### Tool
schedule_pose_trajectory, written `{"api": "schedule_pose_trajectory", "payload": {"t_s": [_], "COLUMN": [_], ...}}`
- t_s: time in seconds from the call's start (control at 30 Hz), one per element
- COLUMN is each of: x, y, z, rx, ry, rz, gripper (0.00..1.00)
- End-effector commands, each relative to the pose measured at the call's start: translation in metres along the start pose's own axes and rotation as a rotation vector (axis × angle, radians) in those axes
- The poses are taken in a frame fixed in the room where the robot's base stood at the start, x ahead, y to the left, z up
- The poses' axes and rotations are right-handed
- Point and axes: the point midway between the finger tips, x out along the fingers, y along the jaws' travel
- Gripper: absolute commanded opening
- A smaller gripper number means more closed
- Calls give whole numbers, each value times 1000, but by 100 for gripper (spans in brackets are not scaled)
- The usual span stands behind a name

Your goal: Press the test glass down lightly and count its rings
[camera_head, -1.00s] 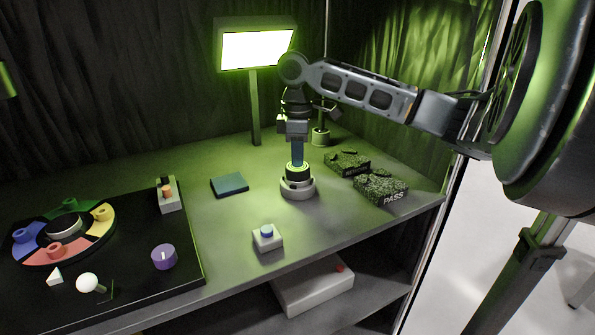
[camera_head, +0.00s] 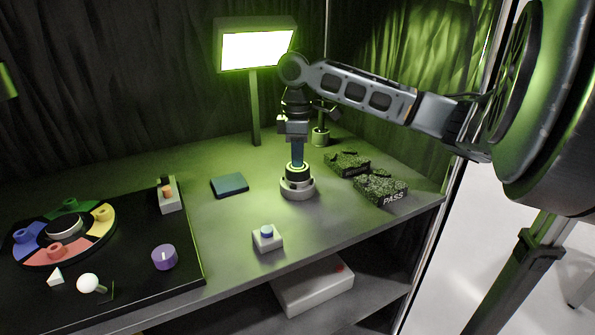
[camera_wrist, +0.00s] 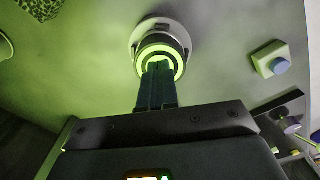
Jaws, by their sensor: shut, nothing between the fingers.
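My gripper (camera_head: 297,163) points straight down with its fingers shut and empty. Its tips are at the top of a round dark piece (camera_head: 297,174), which looks like the test glass, on a pale grey round stand (camera_head: 298,191). In the wrist view the fingertips (camera_wrist: 158,68) lie over the glass, and a bright green ring (camera_wrist: 180,65) shows around them. The fingers hide part of the face, so I cannot tell the full number of rings. The tips seem to touch the glass, but how firmly I cannot tell.
A lit lamp panel (camera_head: 257,49) stands behind. Two dark speckled blocks (camera_head: 348,164), one marked PASS (camera_head: 381,188), lie to the right. A blue-button box (camera_head: 267,238) is in front, a teal pad (camera_head: 229,185) left. A black board (camera_head: 130,285) carries coloured pieces.

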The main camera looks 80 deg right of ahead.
Motion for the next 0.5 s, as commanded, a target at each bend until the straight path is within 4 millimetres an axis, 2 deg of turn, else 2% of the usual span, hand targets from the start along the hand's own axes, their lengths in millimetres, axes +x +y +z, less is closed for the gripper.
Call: {"api": "schedule_pose_trajectory", "payload": {"t_s": [0.27,0.5], "x": [1,-12], "y": [0,0], "z": [0,0], "rx": [0,0], "ry": [-2,-1], "rz": [-2,-2], "gripper": [0,0]}}
